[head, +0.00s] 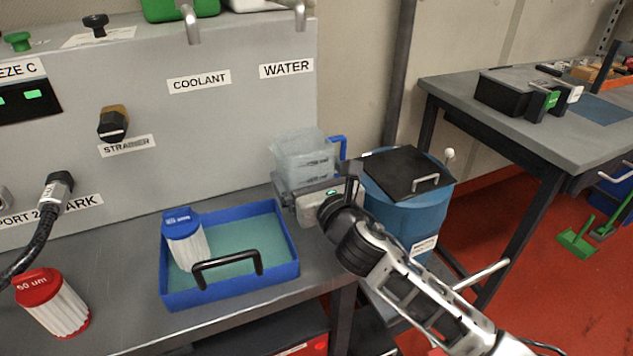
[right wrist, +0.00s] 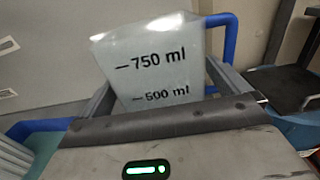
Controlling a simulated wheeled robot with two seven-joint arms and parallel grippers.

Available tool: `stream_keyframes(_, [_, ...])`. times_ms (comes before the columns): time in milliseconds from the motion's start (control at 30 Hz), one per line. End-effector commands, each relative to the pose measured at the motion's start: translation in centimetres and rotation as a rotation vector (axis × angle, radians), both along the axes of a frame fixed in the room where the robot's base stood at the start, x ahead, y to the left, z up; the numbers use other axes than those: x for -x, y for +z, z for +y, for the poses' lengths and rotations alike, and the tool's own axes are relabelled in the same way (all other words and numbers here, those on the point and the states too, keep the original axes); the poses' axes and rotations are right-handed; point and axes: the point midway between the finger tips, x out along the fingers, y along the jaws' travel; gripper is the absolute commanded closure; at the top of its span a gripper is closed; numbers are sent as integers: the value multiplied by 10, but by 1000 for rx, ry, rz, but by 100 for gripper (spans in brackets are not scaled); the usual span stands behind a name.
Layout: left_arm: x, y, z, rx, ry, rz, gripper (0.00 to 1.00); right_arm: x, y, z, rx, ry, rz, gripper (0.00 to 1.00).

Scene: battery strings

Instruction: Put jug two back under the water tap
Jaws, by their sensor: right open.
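A translucent jug (head: 303,155) with a blue handle (head: 339,146) stands at the right end of the grey bench, below the WATER label (head: 286,68) and the water tap (head: 299,14). In the right wrist view the jug (right wrist: 150,62) shows 750 ml and 500 ml marks; no jug number is readable. My right gripper (head: 305,184) is open low at the jug, with a finger on either side of it; the lower jug is hidden by the gripper. I cannot tell whether the fingers touch it. My left gripper is not in view.
A blue tray (head: 288,262) with a blue-capped filter (head: 184,238) lies left of the gripper. A red-capped filter (head: 54,302) stands further left. A blue drum (head: 405,215) with a black lid (head: 405,172) stands close beside the bench end.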

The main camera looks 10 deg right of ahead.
Motion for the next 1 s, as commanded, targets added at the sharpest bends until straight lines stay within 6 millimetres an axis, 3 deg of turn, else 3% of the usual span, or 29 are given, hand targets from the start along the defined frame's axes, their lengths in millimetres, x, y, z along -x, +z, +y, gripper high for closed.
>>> stream_keyframes(133, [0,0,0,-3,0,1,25,18,0,-4,1,0,1,0])
stream_keyframes(400, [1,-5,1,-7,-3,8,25,76,0,-15,0,1,1,0])
stream_keyframes(600, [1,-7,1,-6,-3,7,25,107,0,-21,1,0,0,0])
stream_keyframes(1000, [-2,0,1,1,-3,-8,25,118,2,-23,-1,-1,-2,0])
